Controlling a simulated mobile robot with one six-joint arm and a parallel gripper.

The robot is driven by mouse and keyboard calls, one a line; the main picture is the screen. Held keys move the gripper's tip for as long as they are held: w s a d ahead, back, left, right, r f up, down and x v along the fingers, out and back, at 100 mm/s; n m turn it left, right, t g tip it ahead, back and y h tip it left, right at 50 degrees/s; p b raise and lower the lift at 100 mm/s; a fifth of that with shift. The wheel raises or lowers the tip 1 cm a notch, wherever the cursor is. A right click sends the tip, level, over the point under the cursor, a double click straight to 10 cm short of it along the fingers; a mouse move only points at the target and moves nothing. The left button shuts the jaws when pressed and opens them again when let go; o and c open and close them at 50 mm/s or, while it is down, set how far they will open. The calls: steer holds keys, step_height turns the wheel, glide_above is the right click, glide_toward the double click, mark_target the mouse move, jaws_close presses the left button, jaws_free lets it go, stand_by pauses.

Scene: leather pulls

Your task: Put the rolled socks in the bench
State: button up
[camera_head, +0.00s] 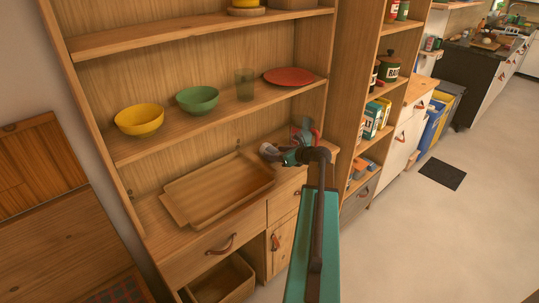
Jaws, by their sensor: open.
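My gripper (284,148) is at the end of my teal arm, over the right end of the cabinet's counter, and is small in view. It is open. Small grey and reddish shapes lie around its tip; I cannot tell whether any of them is the rolled socks. No rolled socks show clearly elsewhere. A wooden piece of furniture (50,240) at the lower left may be the bench, but it is cut off by the frame edge and I cannot be sure.
A shallow wooden tray (178,213) sits on the counter left of my gripper. The shelf above holds a yellow bowl (139,120), a green bowl (198,99), a glass (244,85) and a red plate (289,76). An open drawer (222,284) is below. Floor (420,240) at right is mostly clear.

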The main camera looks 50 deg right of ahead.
mark_target(271, 152)
steer(key=shift+p+x, duration=0.6)
steer(key=shift+x, duration=1.85)
steer(key=shift+d, duration=0.15)
steer(key=c, duration=0.9)
steer(key=shift+r, duration=0.1)
